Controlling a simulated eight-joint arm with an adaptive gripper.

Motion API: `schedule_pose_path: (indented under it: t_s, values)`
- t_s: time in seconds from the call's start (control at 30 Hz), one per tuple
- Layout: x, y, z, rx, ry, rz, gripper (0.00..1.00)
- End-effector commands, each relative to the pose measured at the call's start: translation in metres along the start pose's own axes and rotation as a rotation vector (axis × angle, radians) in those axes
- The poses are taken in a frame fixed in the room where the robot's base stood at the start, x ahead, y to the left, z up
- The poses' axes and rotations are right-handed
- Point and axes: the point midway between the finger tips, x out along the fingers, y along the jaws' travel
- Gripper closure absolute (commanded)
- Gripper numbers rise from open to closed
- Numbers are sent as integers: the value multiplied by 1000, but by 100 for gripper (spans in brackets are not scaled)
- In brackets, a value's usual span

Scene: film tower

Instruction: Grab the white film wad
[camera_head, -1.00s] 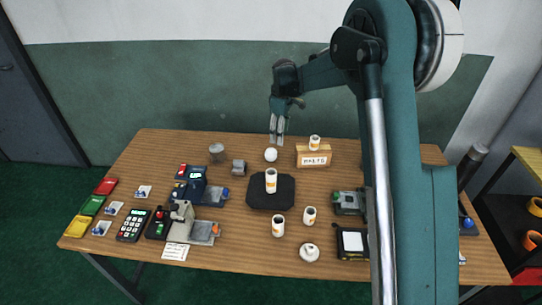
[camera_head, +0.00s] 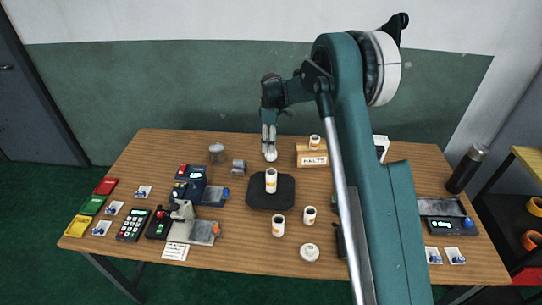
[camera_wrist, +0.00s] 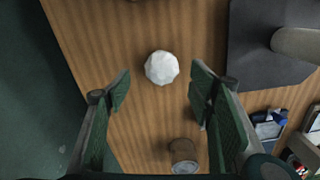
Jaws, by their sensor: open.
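The white film wad (camera_head: 271,156) is a small faceted white ball on the wooden table, behind the dark square mat. It also shows in the wrist view (camera_wrist: 161,67), upper middle, in line with the gap between the fingers. My gripper (camera_head: 269,147) points down just above and at the wad in the head view, its fingertips partly overlapping it. In the wrist view my gripper (camera_wrist: 160,90) is open, with one green-padded finger on each side and nothing between them touching the wad. The exact height above the wad is hard to tell.
A grey metal cylinder (camera_head: 239,167) and a glass jar (camera_head: 217,153) stand left of the wad. A wooden block (camera_head: 312,160) with a roll on top stands to the right.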

Motion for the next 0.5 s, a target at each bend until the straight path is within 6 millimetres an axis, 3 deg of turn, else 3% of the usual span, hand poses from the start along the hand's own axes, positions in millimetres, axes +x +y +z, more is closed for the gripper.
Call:
schedule_pose_path:
  t_s: [0.3, 0.5]
  values:
    - [23, 0, 0, 0, 0, 0, 47]
    - [25, 0, 0, 0, 0, 0, 47]
